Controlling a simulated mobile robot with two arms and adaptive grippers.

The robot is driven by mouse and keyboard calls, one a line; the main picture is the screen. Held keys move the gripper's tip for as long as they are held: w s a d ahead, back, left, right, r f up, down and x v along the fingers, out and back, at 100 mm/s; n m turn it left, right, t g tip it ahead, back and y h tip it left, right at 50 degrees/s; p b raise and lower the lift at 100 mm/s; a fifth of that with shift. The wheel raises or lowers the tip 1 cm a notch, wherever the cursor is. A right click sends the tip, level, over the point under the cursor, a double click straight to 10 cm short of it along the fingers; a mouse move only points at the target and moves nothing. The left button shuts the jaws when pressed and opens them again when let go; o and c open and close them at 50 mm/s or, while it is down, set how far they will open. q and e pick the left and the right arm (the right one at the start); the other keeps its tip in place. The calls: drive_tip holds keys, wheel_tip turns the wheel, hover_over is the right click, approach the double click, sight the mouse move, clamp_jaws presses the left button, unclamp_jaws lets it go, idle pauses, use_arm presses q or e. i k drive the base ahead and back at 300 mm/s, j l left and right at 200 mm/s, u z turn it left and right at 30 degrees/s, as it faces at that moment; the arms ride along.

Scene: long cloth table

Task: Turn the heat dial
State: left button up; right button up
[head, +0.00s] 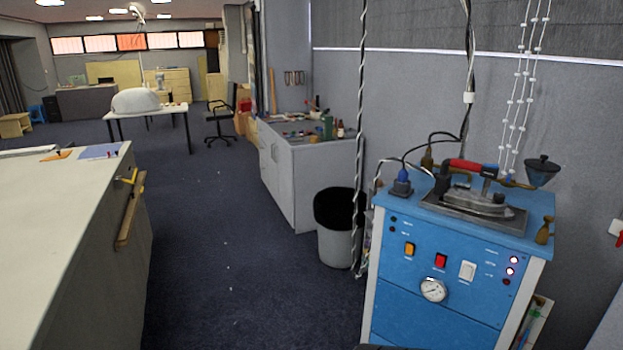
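A blue steam-iron station (425,313) stands at the right. An iron (478,198) with a red and black handle rests flat on a dark plate on its top. The front panel has a round white gauge-like dial (433,289), an orange switch (409,249), a red switch (440,261), a white switch (467,270) and lit red lights (511,265). I cannot tell whether the round dial is the heat dial, and no other turning knob is clear. Neither of my grippers is identifiable in view. A small dark shape at the bottom edge is too cut off to tell.
A long cloth table (62,215) fills the left side. Open blue-grey floor (235,260) lies between it and the station. A bin (337,240) and a grey cabinet (305,175) stand behind the station. Cables (359,130) hang beside it, and a wall stands at right.

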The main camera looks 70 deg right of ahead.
sight(497, 197)
drive_tip(key=z, duration=3.05)
